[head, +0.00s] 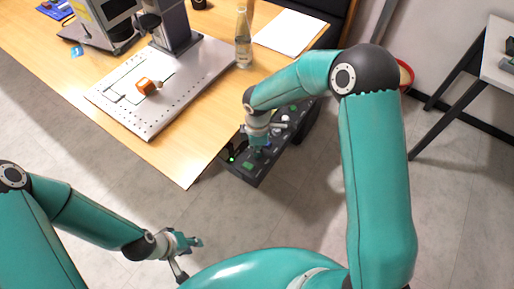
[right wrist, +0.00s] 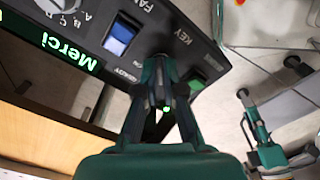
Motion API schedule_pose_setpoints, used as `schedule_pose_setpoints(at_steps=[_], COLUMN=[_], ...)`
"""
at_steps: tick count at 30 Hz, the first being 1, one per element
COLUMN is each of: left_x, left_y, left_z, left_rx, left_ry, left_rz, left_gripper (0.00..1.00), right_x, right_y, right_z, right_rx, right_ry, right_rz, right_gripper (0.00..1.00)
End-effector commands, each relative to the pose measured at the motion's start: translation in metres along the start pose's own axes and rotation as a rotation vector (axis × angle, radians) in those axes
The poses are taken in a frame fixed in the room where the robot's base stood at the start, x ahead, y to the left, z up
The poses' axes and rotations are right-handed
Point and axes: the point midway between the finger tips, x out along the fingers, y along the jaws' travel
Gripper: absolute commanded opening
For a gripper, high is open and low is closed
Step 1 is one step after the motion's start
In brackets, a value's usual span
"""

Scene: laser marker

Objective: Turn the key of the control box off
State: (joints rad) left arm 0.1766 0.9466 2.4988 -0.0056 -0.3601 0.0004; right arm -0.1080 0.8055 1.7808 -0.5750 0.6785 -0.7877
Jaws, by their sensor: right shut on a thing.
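The black control box (head: 240,172) hangs at the table's near right edge, with a lit green light on it. My left gripper (head: 190,248) is open and empty, low over the floor.
The wooden table (head: 190,150) carries the marker's metal plate (head: 185,105) with an orange object (head: 146,86), a bottle (head: 243,40) and white paper (head: 290,32). A grey table (head: 497,65) stands at the right. The floor between is clear.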

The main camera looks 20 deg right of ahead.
Motion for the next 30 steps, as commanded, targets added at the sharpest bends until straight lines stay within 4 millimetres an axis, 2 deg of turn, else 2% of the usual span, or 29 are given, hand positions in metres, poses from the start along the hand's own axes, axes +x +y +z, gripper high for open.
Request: schedule_pose_setpoints(at_steps=[7,21,22,26,30], left_x=[-0.0021,-0.0021,-0.0021,-0.0021,-0.0021], left_y=[0.0007,0.0008,0.0008,0.0008,0.0007], left_z=[0.0000,0.0000,0.0000,0.0000,0.0000], left_rx=[0.000,0.000,0.000,0.000,0.000], left_ry=[0.000,0.000,0.000,0.000,0.000], left_rz=[0.000,0.000,0.000,0.000,0.000], left_gripper=[0.32,0.32,0.32,0.32,0.32], right_x=[-0.0004,0.0000,0.0000,0.0000,0.0001], right_y=[-0.0003,-0.0005,-0.0005,-0.0005,-0.0003], right_z=[-0.0010,-0.0011,-0.0010,-0.0007,-0.0003], right_rx=[-0.078,-0.096,-0.096,-0.095,-0.094], right_ry=[0.002,0.002,0.002,0.002,0.001], right_rz=[0.000,0.000,0.000,0.000,0.000], right_gripper=[0.00,0.00,0.09,0.30,0.32])
